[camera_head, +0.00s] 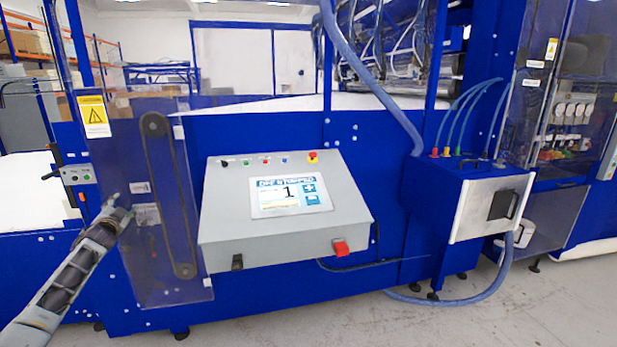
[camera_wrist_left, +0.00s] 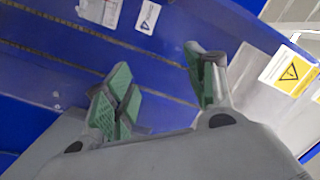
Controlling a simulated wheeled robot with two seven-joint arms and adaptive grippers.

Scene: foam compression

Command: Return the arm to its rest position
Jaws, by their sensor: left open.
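My left arm comes in from the lower left in the head view, and its gripper (camera_head: 118,212) is in front of the blue machine's left side. My right gripper is not in view.
A grey control box (camera_head: 285,235) with a lit screen (camera_head: 290,196) juts out from the machine. A blue box (camera_head: 480,205) with hoses stands at the right. A yellow warning label (camera_head: 94,116) is above the gripper. Pale floor (camera_head: 330,315) lies open in front.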

